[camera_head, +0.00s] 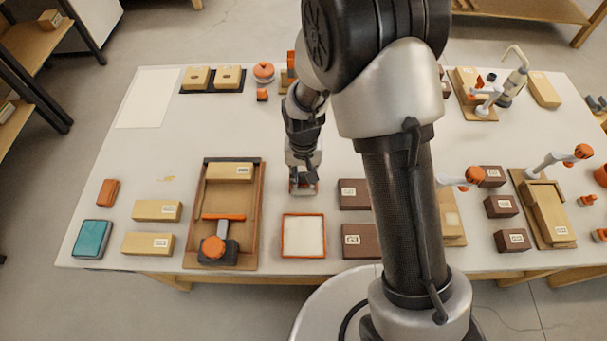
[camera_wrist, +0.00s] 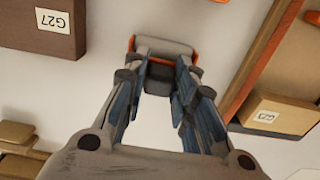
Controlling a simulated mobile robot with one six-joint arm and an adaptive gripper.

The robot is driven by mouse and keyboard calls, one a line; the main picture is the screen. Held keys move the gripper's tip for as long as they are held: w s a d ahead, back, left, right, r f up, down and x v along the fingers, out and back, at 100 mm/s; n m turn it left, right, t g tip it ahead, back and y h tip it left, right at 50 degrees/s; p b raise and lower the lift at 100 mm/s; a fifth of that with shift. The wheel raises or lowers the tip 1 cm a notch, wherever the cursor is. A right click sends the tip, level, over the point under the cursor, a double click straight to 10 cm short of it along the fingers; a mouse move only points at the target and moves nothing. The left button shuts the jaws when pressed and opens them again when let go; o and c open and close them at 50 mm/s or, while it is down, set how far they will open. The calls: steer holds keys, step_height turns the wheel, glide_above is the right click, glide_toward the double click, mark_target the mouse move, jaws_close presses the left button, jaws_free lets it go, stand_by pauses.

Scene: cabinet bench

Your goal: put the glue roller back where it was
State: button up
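A small grey-and-orange tool, which looks like the glue roller (camera_head: 303,190), is at my gripper (camera_head: 303,176), near the middle of the white table. In the wrist view the same glue roller (camera_wrist: 165,48) shows a grey body with orange edges. Its dark part sits between the fingertips of my gripper (camera_wrist: 160,78), with a finger against each side. My gripper appears shut on it. I cannot tell whether the roller touches the table.
An orange-rimmed tray with a white inside (camera_head: 325,236) lies just in front. A brown wooden tray (camera_head: 255,215) with an orange-and-black tool is left of it. Dark labelled blocks (camera_head: 354,193) stand to the right. The table (camera_head: 140,165) has free room at left and behind.

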steer(key=o, duration=0.5)
steer(key=shift+c, duration=0.2)
step_height(320, 180, up, 13)
steer(key=p, duration=0.4)
steer(key=shift+f+p, duration=0.2)
steer(key=shift+p, duration=0.1)
steer(key=s+d+r+t, duration=0.2)
steer(key=s+d+r, duration=0.35)
steer(key=r, duration=0.45)
steer(key=s+d+r+t, duration=0.1)
steer(key=s+d+r, duration=0.5)
steer(key=r, duration=0.4)
steer(key=s+d+r+t, duration=0.1)
steer(key=s, duration=0.7)
steer(key=shift+r+t, duration=0.3)
steer(key=shift+r, duration=0.1)
steer(key=shift+w+d, duration=0.1)
